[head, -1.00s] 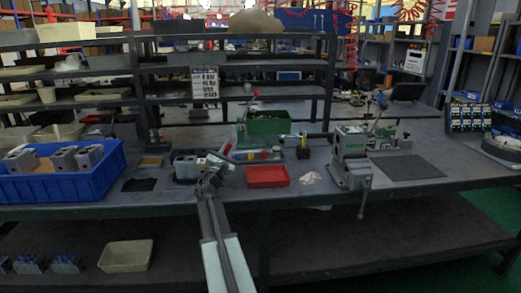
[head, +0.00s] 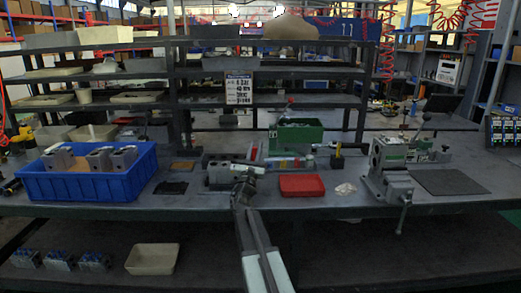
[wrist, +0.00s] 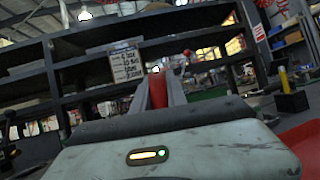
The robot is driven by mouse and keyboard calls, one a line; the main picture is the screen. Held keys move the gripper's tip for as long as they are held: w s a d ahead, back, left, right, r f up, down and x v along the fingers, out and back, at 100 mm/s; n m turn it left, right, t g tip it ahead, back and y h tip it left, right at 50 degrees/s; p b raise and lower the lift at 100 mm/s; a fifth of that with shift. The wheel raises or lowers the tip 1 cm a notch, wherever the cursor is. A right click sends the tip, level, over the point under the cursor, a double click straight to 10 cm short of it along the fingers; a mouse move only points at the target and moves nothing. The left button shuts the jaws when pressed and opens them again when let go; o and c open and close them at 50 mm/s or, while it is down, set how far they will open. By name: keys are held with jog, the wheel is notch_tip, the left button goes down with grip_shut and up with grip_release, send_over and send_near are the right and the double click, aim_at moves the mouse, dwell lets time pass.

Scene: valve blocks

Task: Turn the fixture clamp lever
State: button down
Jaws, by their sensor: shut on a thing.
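My gripper (head: 248,166) reaches over the bench beside the grey fixture block (head: 218,176). In the wrist view its two grey fingers (wrist: 158,88) are closed around a red piece (wrist: 157,92), apparently the lever's handle. The red handle (head: 254,152) also shows in the head view, standing just above the fingers. The rest of the lever and its pivot are hidden behind my gripper.
A red tray (head: 302,185) lies right of my gripper, with a green bin (head: 297,137) behind it. A blue crate (head: 85,186) of grey blocks stands at the left, and a vise (head: 397,185) at the right. A black block with a yellow post (wrist: 291,101) stands nearby.

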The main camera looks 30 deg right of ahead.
aim_at(253, 156)
jog(key=c, duration=1.3)
grip_release()
jog(key=shift+a, duration=0.15)
jog(key=shift+c, duration=0.2)
jog(key=b+v, duration=0.4)
jog(key=v, duration=0.3)
jog(key=shift+s+f, duration=0.2)
jog(key=shift+f, duration=0.05)
jog(key=shift+s+a, duration=0.1)
jog(key=shift+a, duration=0.2)
